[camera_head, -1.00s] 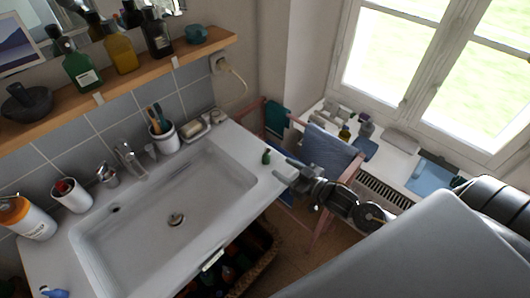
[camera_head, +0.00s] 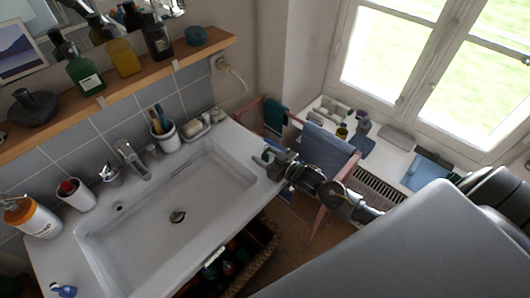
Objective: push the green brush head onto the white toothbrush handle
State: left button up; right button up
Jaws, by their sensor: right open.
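A small dark green piece, which looks like the green brush head (camera_head: 266,156), stands on the right end of the white washbasin top. My right gripper (camera_head: 268,162) is open, with its fingers right at this green piece. The fingers partly cover it, and I cannot tell whether they touch it. I cannot make out the white toothbrush handle against the white basin. My left gripper is not in view.
The white washbasin (camera_head: 255,133) has a tap (camera_head: 128,157), a brush cup (camera_head: 166,137) and a soap dish (camera_head: 195,130) along its back. An orange-and-white bottle (camera_head: 34,218) stands at left. A blue towel (camera_head: 328,148) hangs on a rack beyond my right gripper. The bowl is empty.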

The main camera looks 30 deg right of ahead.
jog(key=shift+c, duration=0.2)
jog(key=c, duration=1)
jog(key=shift+r, duration=0.15)
